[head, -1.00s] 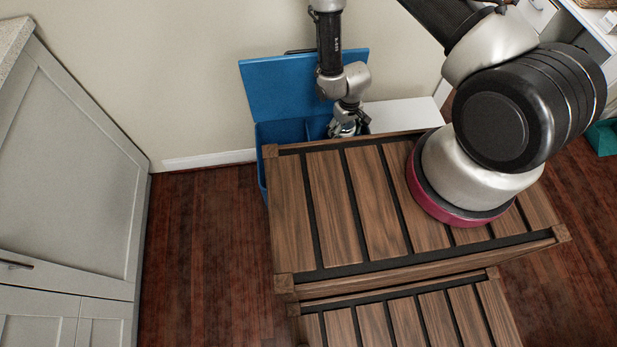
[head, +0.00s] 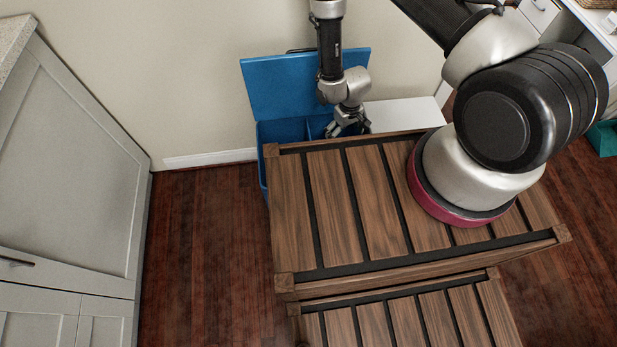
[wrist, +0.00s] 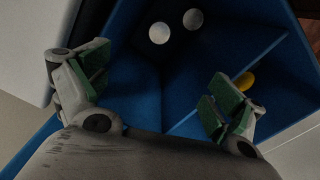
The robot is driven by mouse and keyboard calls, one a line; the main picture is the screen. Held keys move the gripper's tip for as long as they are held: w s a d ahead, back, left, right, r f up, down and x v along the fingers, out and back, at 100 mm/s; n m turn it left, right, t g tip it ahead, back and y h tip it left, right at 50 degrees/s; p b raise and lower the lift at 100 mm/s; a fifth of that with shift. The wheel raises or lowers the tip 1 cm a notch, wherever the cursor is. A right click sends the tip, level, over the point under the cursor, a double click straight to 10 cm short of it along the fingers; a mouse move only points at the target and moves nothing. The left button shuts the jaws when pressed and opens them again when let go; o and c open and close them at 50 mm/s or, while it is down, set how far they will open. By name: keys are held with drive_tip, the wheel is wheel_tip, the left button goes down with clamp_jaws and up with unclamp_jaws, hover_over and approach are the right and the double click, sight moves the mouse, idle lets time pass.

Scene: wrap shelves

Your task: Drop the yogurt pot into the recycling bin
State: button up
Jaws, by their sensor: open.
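The recycling bin (head: 305,85) is blue with its lid up against the wall, behind my wooden-slatted deck. A divider splits its inside, which also shows in the wrist view (wrist: 185,85). My gripper (head: 347,130) is over the bin's right part. In the wrist view my gripper (wrist: 160,88) is open, with its green pads wide apart and nothing between them. Two pale round things (wrist: 159,33) (wrist: 193,19) lie deep in the bin. A yellow thing (wrist: 245,81) shows partly behind the right finger. I cannot tell which of these, if any, is the yogurt pot.
A white surface (head: 405,115) stands right of the bin against the wall. A grey cabinet (head: 75,170) stands at the left. Dark wooden floor (head: 205,250) is clear between it and the slatted deck. A teal object (head: 603,137) is at the far right.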

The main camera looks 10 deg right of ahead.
wheel_tip(320, 180, up, 12)
idle(0.4)
idle(0.3)
